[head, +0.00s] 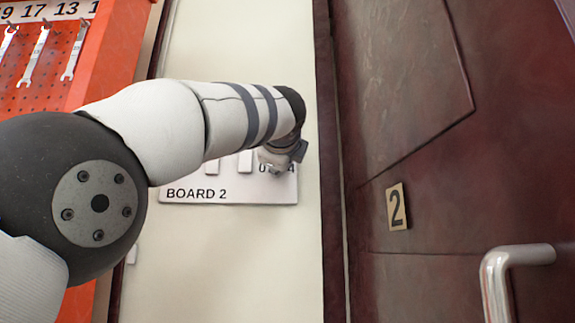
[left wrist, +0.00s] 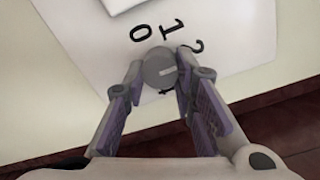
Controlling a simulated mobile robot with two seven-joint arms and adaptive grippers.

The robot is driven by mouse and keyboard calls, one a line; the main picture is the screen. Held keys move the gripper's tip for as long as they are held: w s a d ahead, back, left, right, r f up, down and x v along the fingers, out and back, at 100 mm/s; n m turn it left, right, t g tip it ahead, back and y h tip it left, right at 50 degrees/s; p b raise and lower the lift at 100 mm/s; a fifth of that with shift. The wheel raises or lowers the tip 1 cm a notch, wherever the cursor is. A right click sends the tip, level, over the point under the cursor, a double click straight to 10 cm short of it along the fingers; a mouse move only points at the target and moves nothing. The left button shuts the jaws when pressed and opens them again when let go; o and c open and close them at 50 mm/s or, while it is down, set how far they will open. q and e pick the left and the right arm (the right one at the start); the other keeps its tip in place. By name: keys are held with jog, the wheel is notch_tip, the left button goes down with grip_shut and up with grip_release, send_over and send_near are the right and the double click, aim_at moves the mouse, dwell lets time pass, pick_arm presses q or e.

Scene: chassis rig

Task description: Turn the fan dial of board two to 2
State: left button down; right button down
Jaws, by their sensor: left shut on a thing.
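Board two (head: 235,197) is a white panel on the cream wall, lettered "BOARD 2"; it also shows in the left wrist view (left wrist: 225,30). The fan dial (left wrist: 160,68) is a round grey knob on the board with a short pale mark on its face. The numerals 0, 1 and 2 show around it; another mark below is mostly hidden. The pale mark lies toward the right side; I cannot tell which numeral it points to. My left gripper (left wrist: 161,66) is shut on the dial, a finger on each side. In the head view my arm hides the dial. My right gripper is not in view.
Light switches (head: 245,162) sit on the board left of my gripper. A dark red door (head: 430,150) with a "2" plate (head: 397,207) and a metal handle (head: 497,285) is to the right. An orange rack (head: 100,55) with hanging wrenches is at the upper left.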

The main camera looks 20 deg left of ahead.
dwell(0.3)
pick_arm(q)
jog(key=c, duration=1.3)
grip_release()
